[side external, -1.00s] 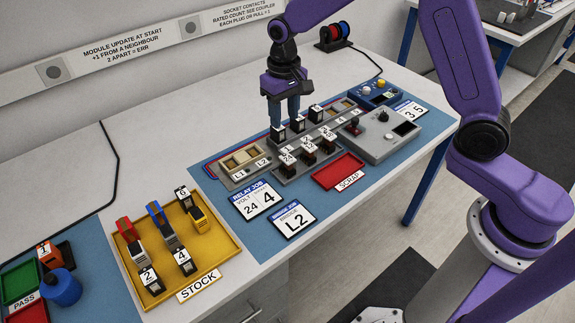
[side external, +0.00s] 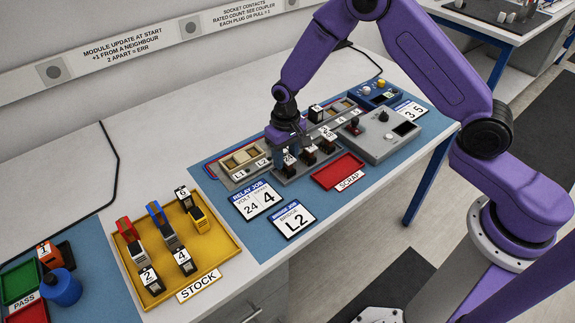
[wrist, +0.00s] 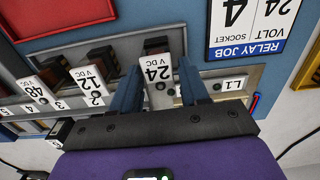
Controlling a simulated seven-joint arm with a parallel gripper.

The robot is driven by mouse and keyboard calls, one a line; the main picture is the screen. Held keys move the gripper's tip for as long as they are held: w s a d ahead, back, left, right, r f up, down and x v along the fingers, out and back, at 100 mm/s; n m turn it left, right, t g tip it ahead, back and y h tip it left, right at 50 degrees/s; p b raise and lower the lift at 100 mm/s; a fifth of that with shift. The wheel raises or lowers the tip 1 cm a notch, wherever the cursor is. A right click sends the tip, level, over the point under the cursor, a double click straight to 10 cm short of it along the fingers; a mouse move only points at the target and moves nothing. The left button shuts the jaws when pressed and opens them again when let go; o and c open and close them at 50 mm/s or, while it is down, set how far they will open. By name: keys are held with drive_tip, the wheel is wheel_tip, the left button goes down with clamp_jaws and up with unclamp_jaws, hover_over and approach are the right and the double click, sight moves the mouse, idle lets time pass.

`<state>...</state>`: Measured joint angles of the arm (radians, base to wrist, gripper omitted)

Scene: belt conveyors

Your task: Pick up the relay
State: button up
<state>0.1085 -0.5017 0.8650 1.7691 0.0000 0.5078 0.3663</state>
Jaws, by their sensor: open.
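The relay marked 24 V DC (wrist: 157,70) has a dark body and a white label. It stands in the front row of the relay rack, and in the side view its label (side external: 289,158) shows just below my gripper (side external: 290,149). In the wrist view the two blue fingers of my gripper (wrist: 158,78) are open, one on each side of this relay. I cannot tell whether they touch it. The relays marked 12 (wrist: 88,85) and 48 (wrist: 37,88) stand beside it in the same row. The relay job card (side external: 258,200) reads 24 volt, socket 4.
A red scrap tray (side external: 338,171) lies in front of the rack. A grey control box (side external: 385,135) stands to its right. The yellow stock tray (side external: 222,256) with several modules is at left. A bridge job card (side external: 292,219) reads L2.

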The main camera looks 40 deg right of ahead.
sight(286, 157)
drive_tip(key=shift+f, duration=1.6)
drive_tip(key=c, duration=0.7)
drive_tip(key=shift+r, duration=0.1)
